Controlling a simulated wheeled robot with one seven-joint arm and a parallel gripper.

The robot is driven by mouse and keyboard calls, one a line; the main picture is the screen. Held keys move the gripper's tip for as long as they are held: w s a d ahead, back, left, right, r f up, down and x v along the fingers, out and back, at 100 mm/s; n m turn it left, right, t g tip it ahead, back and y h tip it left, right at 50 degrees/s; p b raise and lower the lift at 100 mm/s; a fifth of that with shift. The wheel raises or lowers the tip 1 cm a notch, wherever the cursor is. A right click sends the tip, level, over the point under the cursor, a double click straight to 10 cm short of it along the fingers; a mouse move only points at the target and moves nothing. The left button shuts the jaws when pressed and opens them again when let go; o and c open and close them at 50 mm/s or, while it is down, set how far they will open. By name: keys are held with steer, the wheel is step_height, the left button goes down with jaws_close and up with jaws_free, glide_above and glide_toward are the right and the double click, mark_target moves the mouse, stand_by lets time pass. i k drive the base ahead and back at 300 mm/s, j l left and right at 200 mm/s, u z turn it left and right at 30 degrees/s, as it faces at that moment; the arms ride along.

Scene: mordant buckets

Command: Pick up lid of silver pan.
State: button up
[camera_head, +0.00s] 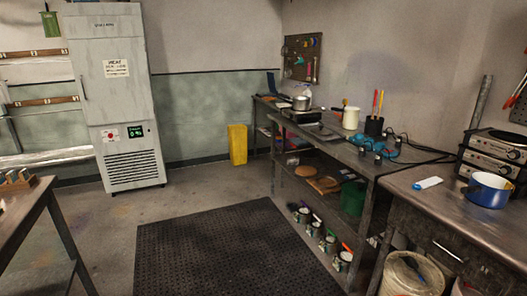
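A small silver pan (301,104) stands upright near the far end of the metal workbench against the right wall. It is small in view; a pale, shiny top that looks like its lid (302,97) shows at its rim, but I cannot tell clearly whether the lid sits fully on. The pan is far from me, across the floor. My gripper is not in view.
A black floor mat (236,250) lies on open floor before the workbench (335,148). A table (25,205) stands at the left edge. A nearer bench (440,205) at right holds a blue pot (488,190). A grey cabinet (110,90) and yellow bin (237,144) stand behind.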

mark_target(321, 131)
steer(key=i, duration=3.75)
steer(key=i+u, duration=0.2)
steer(key=i, duration=0.25)
steer(key=i+l+u, duration=0.25)
steer(key=i, duration=0.25)
